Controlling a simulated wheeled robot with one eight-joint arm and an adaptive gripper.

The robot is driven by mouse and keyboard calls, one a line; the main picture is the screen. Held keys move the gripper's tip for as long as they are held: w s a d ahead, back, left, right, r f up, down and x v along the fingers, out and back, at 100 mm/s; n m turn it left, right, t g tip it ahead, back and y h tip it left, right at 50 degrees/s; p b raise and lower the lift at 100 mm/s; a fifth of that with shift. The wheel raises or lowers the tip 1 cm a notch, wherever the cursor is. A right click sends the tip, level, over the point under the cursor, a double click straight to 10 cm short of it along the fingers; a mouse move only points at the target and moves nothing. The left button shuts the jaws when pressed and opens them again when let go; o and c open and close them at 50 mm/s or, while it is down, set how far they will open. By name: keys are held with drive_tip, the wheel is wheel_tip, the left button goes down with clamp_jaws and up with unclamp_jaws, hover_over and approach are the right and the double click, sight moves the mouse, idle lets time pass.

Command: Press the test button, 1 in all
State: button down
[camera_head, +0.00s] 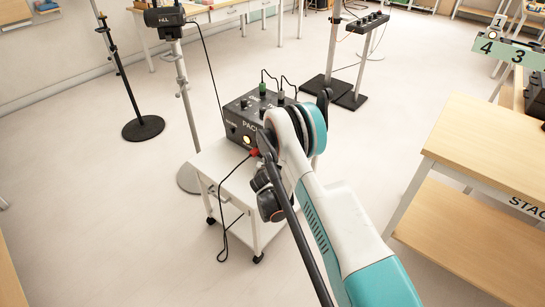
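A dark control box (239,116) marked "PACK..." stands on a small white wheeled cart (213,167). A small pale-yellow round button or lamp (247,139) shows on its front face; I cannot read whether it is the test button. A red plug sits just below and right of it, and a green plug is on the top. My white and teal arm reaches from the lower right and covers the box's right side. Dark parts hang beside the arm in front of the cart, but my gripper's fingers cannot be made out. I see no contact with the button.
A black cable hangs from the box down the cart's front. A lamp stand (180,80) rises behind the cart, and another round-based stand (143,128) is at left. A wooden table (490,140) with a lower shelf is at right.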

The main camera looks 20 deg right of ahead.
drive_tip(key=shift+w+d, duration=0.1)
drive_tip(key=shift+d, duration=0.05)
drive_tip(key=shift+w+d, duration=0.15)
drive_tip(key=shift+d, duration=0.05)
drive_tip(key=shift+w+d, duration=0.25)
drive_tip(key=shift+d, duration=0.05)
idle(1.0)
drive_tip(key=shift+s+a, duration=0.1)
idle(0.3)
drive_tip(key=shift+s+a, duration=0.4)
drive_tip(key=shift+a, duration=0.15)
drive_tip(key=shift+r, duration=0.1)
idle(0.5)
